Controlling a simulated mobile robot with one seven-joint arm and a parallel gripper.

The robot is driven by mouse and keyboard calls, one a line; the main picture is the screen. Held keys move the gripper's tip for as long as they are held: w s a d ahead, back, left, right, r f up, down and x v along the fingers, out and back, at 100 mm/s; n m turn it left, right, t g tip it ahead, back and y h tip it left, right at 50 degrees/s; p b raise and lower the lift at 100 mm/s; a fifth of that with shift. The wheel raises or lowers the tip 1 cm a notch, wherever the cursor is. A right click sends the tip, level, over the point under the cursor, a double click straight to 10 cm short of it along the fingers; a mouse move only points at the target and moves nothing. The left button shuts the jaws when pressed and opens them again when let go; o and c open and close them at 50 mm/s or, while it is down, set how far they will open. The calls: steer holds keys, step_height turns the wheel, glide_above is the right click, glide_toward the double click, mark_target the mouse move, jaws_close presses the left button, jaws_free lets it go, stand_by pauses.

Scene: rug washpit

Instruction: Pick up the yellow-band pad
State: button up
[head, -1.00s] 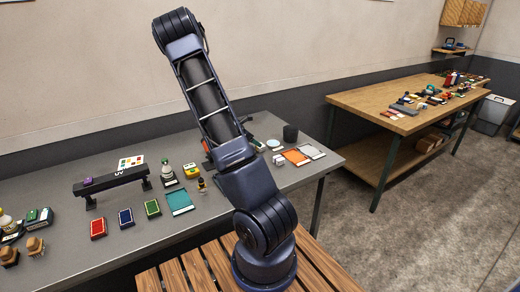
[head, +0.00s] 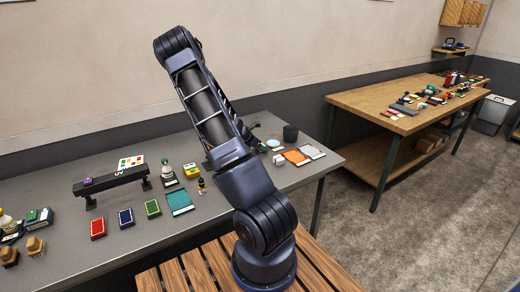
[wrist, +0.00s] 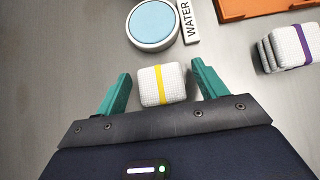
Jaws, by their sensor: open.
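The yellow-band pad (wrist: 162,85) is a small white textured block with a yellow stripe across its middle. In the wrist view it lies on the grey table between the two teal fingers of my gripper (wrist: 160,74). The fingers are open, with a gap on each side of the pad. I cannot tell how high the fingertips are above the table. In the head view my own arm hides most of the gripper, and I cannot make out the yellow-band pad there.
White pads with a purple band (wrist: 290,47) lie to the right. A round dish of blue water (wrist: 153,23) and a WATER label (wrist: 189,20) are just beyond the pad. An orange tray (wrist: 262,8) is at the upper right. The table left of the fingers is clear.

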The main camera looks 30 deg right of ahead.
steer(key=c, duration=1.1)
steer(key=shift+o, duration=0.2)
